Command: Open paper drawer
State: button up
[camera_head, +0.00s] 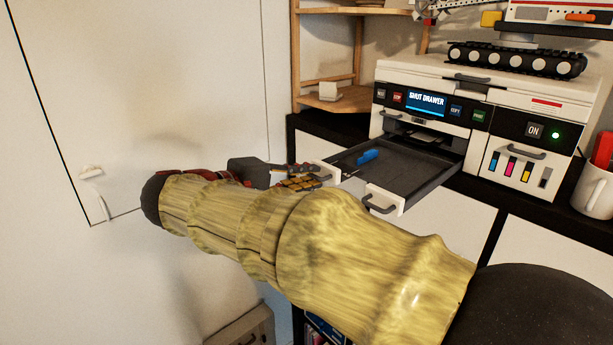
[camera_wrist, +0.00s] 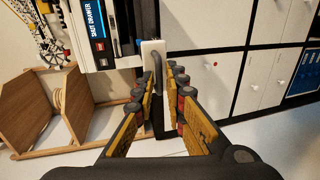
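The paper drawer (camera_head: 410,170) of the white printer is pulled well out. It is a dark tray with white front pieces, and a blue object (camera_head: 367,156) lies in it. A dark handle (camera_head: 380,207) shows on the right front piece. My gripper (camera_head: 318,174) is at the drawer's left front end, partly hidden by my arm. In the wrist view, a white front piece (camera_wrist: 152,46) and its dark handle (camera_wrist: 157,72) lie ahead. My gripper's fingers (camera_wrist: 163,82) are apart, on either side of the handle's near end. I cannot tell whether they touch it.
The printer (camera_head: 440,85) stands on a cabinet, and its screen (camera_head: 426,103) reads "SHUT DRAWER". A white mug (camera_head: 594,190) stands to its right. A wooden shelf (camera_head: 328,103) is behind at left. A white door (camera_head: 150,90) fills the left. Open space lies before the drawer.

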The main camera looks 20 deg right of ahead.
jog(key=shift+o, duration=1.1)
jog(key=v, duration=1.2)
jog(key=shift+f, duration=0.1)
